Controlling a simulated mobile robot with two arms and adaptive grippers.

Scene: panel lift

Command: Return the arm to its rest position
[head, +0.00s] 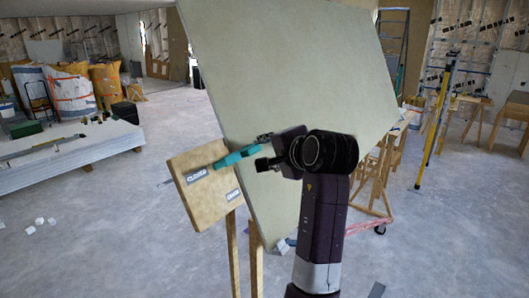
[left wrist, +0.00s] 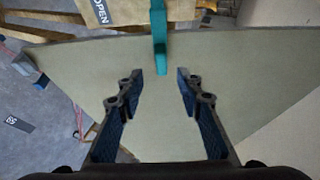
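My left gripper (head: 264,151) is in front of a large pale green-grey panel (head: 300,70), which stands tilted. In the left wrist view the gripper (left wrist: 159,77) is open, its dark fingers apart. The end of a teal lever (left wrist: 159,38) shows just beyond and between the fingertips; neither finger appears to touch it. In the head view the teal lever (head: 236,157) crosses a wooden board (head: 207,200) with CLOSED and OPEN labels. The lever lies near the CLOSED label (head: 197,175). My right gripper is not in view.
Wooden legs (head: 232,255) stand below the board. A low stack of sheets (head: 70,150) is at the left, with filled bags (head: 70,85) behind. A yellow-and-blue pole (head: 435,125) and wooden trestles (head: 480,115) stand at the right. Floor on both sides is mostly clear.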

